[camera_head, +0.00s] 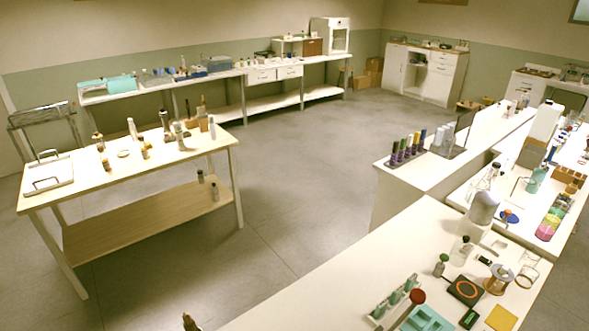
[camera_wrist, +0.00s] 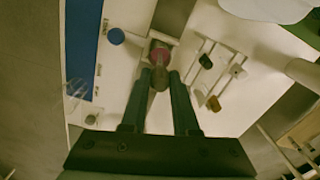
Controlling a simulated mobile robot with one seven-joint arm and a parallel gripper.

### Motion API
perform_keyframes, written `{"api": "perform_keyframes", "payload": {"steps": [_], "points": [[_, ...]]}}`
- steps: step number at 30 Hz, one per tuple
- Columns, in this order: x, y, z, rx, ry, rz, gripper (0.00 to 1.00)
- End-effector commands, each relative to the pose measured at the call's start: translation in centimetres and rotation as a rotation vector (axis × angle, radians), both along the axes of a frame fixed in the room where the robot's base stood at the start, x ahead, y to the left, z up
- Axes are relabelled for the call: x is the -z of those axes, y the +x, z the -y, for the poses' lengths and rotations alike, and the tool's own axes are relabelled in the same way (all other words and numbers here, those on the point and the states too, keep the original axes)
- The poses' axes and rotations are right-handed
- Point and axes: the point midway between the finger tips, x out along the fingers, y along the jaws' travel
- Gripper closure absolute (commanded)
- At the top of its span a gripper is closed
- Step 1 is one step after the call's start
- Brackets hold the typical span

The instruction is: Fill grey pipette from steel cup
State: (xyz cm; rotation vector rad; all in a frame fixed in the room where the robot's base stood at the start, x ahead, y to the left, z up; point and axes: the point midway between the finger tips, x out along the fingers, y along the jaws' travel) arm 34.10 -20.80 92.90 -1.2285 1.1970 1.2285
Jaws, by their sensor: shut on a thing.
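My gripper (camera_wrist: 162,76) shows in the wrist view with its two dark fingers close together. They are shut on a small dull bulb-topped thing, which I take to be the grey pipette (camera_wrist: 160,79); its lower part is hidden. Just beyond it, partly covered, is a round reddish thing (camera_wrist: 159,54) on a pale square base. I cannot tell whether it touches the pipette. In the head view a shiny metal-looking round vessel (camera_head: 498,279), possibly the steel cup, stands on the near right bench. I cannot make out my gripper in the head view.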

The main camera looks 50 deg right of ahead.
Motion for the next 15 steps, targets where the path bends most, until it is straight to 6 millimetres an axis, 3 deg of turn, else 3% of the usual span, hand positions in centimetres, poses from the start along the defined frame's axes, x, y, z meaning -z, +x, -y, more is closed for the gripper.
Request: {"api": "perform_keyframes", "payload": {"steps": [3,15], "points": [[-2.2,0.0,0.0,0.0,0.0,0.0,0.85],[-6.8,0.0,0.0,0.0,0.0,0.0,0.85]]}}
